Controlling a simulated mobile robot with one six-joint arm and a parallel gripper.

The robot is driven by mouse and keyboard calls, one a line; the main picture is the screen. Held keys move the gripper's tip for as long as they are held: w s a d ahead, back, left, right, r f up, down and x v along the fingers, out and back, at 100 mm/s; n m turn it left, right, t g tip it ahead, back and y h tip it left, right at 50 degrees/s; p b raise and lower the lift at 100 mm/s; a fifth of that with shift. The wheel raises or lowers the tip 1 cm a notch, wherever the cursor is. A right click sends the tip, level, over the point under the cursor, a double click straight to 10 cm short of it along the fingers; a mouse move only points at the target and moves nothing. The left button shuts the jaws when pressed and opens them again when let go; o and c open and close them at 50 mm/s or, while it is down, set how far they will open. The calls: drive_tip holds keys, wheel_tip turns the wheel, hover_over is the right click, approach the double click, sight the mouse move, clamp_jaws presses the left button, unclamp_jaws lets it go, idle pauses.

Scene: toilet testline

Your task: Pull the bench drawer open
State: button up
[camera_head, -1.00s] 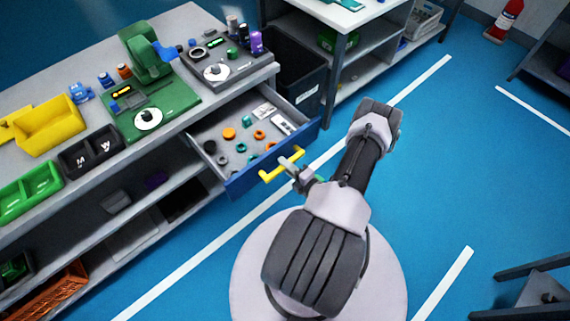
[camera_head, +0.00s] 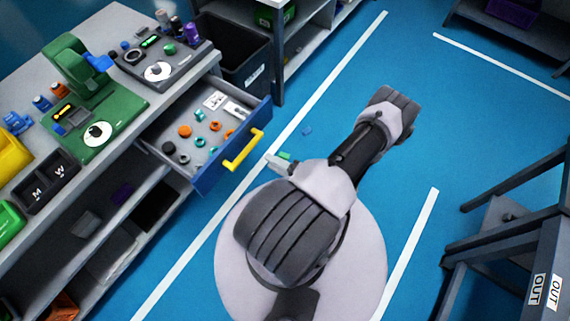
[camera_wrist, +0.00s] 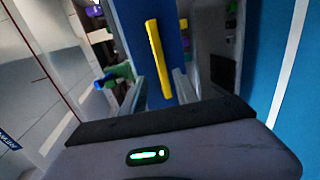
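The bench drawer (camera_head: 205,178) is pulled out from under the bench top, with its blue front facing my arm. Its yellow bar handle (camera_head: 243,150) is also seen in the wrist view (camera_wrist: 157,58), upright in the picture against the blue front. The drawer holds orange, teal and dark rings and small parts. My gripper (camera_head: 274,163) is just right of the handle in the head view, with a small gap between them. In the wrist view the two fingers (camera_wrist: 160,92) are apart, with the handle showing between and beyond them. I see nothing held.
The bench top (camera_head: 130,25) carries a green press (camera_head: 75,70), a grey fixture and bins. A dark bin (camera_head: 240,55) stands behind the drawer. A small blue piece (camera_head: 307,131) lies on the floor. A dark stand (camera_head: 510,240) is at right. The blue floor between is mostly clear.

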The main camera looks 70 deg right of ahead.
drive_tip(key=v, duration=0.5)
drive_tip(key=shift+s, duration=0.2)
